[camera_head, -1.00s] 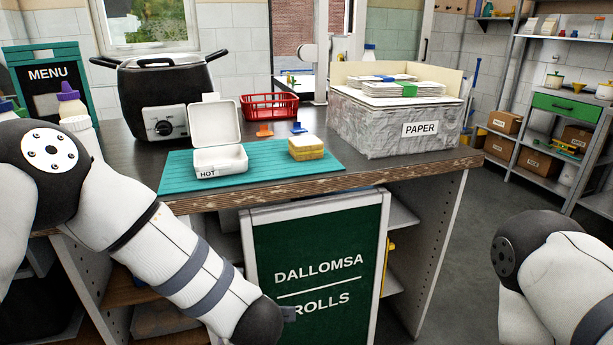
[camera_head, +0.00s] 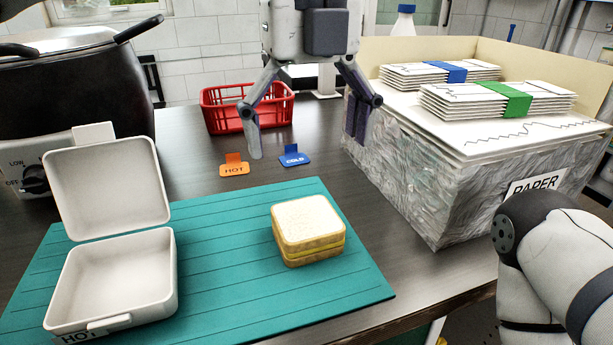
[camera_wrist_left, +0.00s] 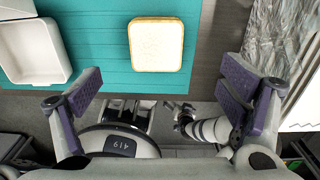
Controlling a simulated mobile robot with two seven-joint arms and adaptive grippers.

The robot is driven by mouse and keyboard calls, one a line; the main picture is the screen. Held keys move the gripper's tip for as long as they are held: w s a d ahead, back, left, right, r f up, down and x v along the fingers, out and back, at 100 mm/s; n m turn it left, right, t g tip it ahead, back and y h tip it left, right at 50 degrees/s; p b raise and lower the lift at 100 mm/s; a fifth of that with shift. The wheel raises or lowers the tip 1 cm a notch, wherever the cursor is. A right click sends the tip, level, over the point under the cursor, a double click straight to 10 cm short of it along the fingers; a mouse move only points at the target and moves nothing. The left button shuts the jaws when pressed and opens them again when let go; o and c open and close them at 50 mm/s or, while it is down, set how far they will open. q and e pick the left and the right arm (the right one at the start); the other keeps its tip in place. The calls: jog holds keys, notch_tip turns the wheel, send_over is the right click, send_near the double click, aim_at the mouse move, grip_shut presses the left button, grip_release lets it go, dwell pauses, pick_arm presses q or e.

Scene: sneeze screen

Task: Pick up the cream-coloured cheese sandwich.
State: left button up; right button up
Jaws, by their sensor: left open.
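The cream-coloured cheese sandwich (camera_head: 308,222), square with a yellow cheese layer, lies flat on the right part of the teal mat (camera_head: 230,220). It also shows at the top centre of the left wrist view (camera_wrist_left: 156,44). My left gripper (camera_head: 306,140) hangs fingers down, open and empty, above the counter and higher in the head view than the sandwich. In the left wrist view the sandwich lies beyond the open fingers (camera_wrist_left: 163,90), apart from both. My right gripper is out of view; only part of my right arm shows.
An open white lunch box (camera_head: 112,280) marked HOT stands left of the sandwich. A bulky paper box (camera_head: 420,170) stands to the right. Behind are an orange HOT tag (camera_head: 234,168), a blue COLD tag (camera_head: 294,158), a red basket (camera_head: 222,108) and a black cooker (camera_head: 75,90).

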pick_arm(q)
send_over(307, 217)
notch_tip(307, 217, down, 5)
jog(key=shift+d+f, duration=0.15)
jog(key=f+b, duration=0.1)
jog(key=f, duration=0.5)
jog(key=shift+a+f, duration=0.2)
jog(key=c, duration=1.3)
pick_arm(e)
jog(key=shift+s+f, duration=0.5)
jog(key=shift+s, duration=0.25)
